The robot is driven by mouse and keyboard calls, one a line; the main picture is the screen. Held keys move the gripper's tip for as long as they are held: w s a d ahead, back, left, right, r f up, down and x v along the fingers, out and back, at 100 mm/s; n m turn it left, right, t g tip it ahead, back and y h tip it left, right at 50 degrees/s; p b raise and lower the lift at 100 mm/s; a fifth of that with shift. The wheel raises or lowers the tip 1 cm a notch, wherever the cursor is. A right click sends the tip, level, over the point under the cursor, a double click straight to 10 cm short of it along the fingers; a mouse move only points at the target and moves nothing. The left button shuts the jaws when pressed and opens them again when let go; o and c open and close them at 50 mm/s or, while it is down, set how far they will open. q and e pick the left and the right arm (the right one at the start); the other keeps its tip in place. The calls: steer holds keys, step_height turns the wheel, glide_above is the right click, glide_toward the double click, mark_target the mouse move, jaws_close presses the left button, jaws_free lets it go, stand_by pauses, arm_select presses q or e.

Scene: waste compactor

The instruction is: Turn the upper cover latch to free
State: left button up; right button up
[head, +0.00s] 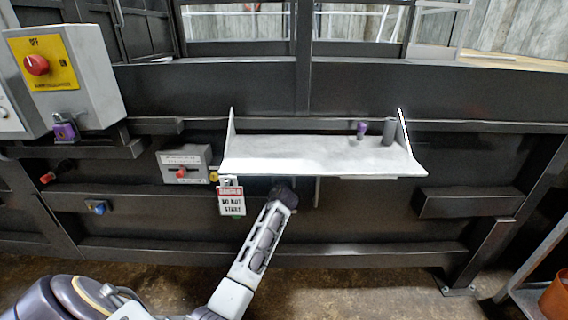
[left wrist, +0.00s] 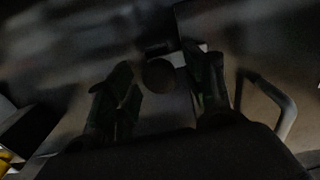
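In the head view my left arm comes in from the lower left, and its wrist ends below the front edge of the white shelf. The shelf hides the gripper there. In the dark left wrist view my left gripper (left wrist: 160,82) is open, its two fingers apart. A dark round knob (left wrist: 158,75) shows between the fingers, closer to the left one; I cannot tell whether they touch. It may be the upper cover latch, but the dimness hides its shape and setting. A small pale patch (left wrist: 178,59) lies just behind it. My right gripper is not in view.
The white shelf (head: 310,155) carries a purple item (head: 361,129) and a grey cylinder (head: 389,131). A "do not start" tag (head: 231,201) hangs by its left corner. A grey box with a red lever (head: 182,172) is further left. A bent handle (left wrist: 284,112) is right of my fingers.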

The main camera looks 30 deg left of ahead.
arm_select(q)
steer(key=c, duration=1)
steer(key=shift+n, duration=0.4)
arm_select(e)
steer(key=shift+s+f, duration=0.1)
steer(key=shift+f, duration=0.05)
arm_select(q)
steer(key=shift+n+b, duration=0.55)
steer(key=shift+n, duration=8.15)
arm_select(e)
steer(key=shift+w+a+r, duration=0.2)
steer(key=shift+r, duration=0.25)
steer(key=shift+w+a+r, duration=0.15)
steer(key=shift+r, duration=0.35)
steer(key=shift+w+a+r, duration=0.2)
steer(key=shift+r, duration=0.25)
